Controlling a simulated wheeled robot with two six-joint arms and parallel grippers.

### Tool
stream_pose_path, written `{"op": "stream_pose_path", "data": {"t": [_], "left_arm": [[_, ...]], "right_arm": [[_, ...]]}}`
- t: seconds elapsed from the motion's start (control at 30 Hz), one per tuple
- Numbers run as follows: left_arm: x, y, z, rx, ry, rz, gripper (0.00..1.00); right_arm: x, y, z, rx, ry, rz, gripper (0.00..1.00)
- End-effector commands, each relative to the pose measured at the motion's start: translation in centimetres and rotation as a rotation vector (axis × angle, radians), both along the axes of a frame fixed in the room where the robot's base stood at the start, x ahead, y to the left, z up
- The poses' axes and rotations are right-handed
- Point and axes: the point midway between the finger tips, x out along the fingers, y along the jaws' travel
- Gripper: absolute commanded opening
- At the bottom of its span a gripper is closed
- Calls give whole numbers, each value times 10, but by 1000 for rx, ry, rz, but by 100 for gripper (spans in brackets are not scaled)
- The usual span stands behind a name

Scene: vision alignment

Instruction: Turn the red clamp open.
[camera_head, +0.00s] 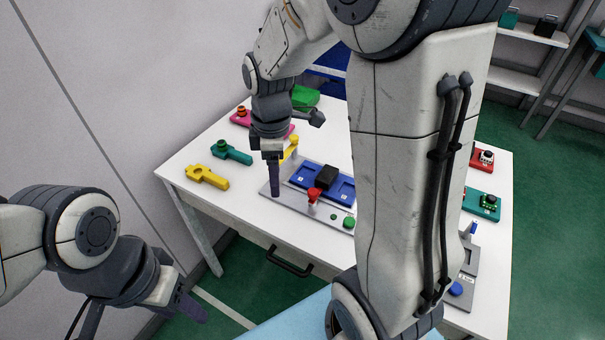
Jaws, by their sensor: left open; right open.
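The red clamp (313,193) is a small red-topped part on the grey fixture plate (308,219), in front of a black block on the blue tray. My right gripper (275,192) points down over the plate's left part, left of the red clamp and apart from it in the picture. It is seen nearly edge-on, open, with nothing visible in it. My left gripper (192,308) is open and empty at the lower left, off the table's front. My large arm link hides the plate's right end and the table's middle right.
The white table (245,222) bears a yellow part (206,177), a teal part (230,152), a pink part (240,117) and a yellow clamp (291,147). Red and teal modules stand right.

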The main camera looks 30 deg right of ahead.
Motion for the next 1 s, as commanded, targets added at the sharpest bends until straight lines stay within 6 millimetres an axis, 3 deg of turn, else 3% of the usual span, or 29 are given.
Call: {"op": "stream_pose_path", "data": {"t": [0.03, 0.1, 0.2, 0.3, 0.47, 0.8, 1.0], "left_arm": [[0, 0, -3, 0, 0, 0, 50], [0, 0, -4, 0, 0, 0, 50], [0, 0, -5, 0, 0, 0, 50], [0, 0, -5, 0, 0, 0, 50], [0, 0, -5, 0, 0, 0, 50], [0, 0, -5, 0, 0, 0, 50], [0, 0, -5, 0, 0, 0, 50]], "right_arm": [[11, -30, -9, -5, 7, 29, 67], [20, -62, -17, -11, 10, 89, 67], [27, -94, -24, -17, 12, 154, 67], [28, -111, -29, -20, 15, 192, 67], [28, -115, -45, -19, 17, 207, 67], [27, -114, -107, -19, 18, 207, 67], [28, -114, -128, -19, 16, 206, 67]]}}
